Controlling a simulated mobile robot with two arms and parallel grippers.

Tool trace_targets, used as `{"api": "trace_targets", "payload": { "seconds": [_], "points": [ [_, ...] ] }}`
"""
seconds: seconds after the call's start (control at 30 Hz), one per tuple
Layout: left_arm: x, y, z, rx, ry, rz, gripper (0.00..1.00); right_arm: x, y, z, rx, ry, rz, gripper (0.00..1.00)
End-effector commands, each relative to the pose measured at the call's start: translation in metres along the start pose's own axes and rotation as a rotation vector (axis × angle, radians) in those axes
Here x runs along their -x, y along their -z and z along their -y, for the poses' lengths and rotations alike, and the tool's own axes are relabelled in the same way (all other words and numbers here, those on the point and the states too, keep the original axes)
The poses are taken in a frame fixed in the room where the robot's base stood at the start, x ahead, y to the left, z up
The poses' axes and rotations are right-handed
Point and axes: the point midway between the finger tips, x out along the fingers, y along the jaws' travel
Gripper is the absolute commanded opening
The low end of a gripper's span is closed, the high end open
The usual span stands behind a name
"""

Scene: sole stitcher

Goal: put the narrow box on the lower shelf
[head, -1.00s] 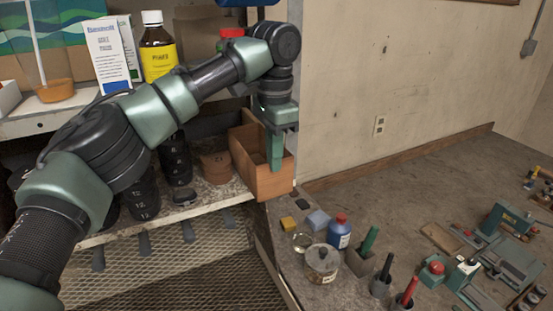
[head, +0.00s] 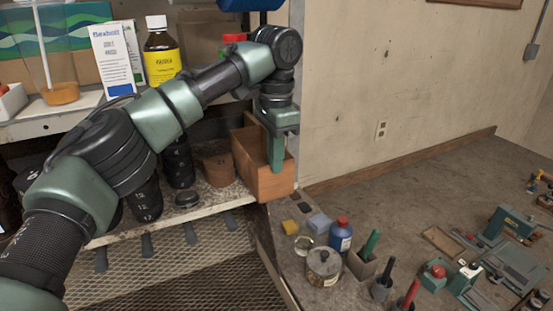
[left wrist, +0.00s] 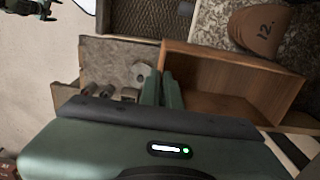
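The narrow box (head: 272,181) is an open-topped wooden box at the right end of the lower shelf (head: 215,200). Its near end is at the shelf's front edge. I cannot tell whether its whole base touches the shelf. My left gripper (head: 275,158) points down at the box's near right part. In the left wrist view the box (left wrist: 215,60) lies right of the fingers, and the gripper (left wrist: 163,90) has its two green fingers close together on either side of a box wall. The box looks empty where I can see in.
The upper shelf holds a white carton (head: 112,58) and a yellow-labelled bottle (head: 161,55).

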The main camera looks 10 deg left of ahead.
Motion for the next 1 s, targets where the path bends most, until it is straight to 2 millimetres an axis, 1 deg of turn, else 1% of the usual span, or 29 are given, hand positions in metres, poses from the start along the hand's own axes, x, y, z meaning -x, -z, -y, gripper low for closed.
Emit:
{"api": "trace_targets", "payload": {
  "seconds": [0.2, 0.47, 0.5, 0.57, 0.8, 0.83, 1.0],
  "points": [
    [-0.0068, -0.0016, 0.0018, 0.005, -0.002, 0.002, 0.00, -0.0001, 0.0000, 0.0001, 0.000, 0.000, 0.000, 0.91],
    [-0.0086, -0.0017, 0.0017, 0.006, -0.003, 0.003, 0.00, -0.0003, 0.0000, 0.0002, 0.000, 0.000, 0.000, 0.91],
    [-0.0088, -0.0017, 0.0017, 0.006, -0.003, 0.004, 0.12, -0.0003, 0.0000, 0.0002, 0.000, 0.000, 0.000, 0.91],
    [-0.0089, -0.0017, 0.0017, 0.006, -0.003, 0.004, 0.28, -0.0003, 0.0000, 0.0002, 0.000, 0.000, 0.000, 0.91],
    [-0.0093, -0.0017, 0.0015, 0.006, -0.004, 0.004, 0.29, -0.0004, 0.0000, 0.0003, 0.000, 0.000, 0.000, 0.91],
    [-0.0098, -0.0018, 0.0014, 0.006, -0.005, 0.005, 0.25, -0.0004, 0.0000, 0.0003, 0.000, 0.000, 0.000, 0.91],
    [-0.0092, -0.0014, 0.0009, 0.004, -0.005, 0.004, 0.25, -0.0004, -0.0003, 0.0004, 0.000, 0.000, 0.000, 0.91]
  ]
}}
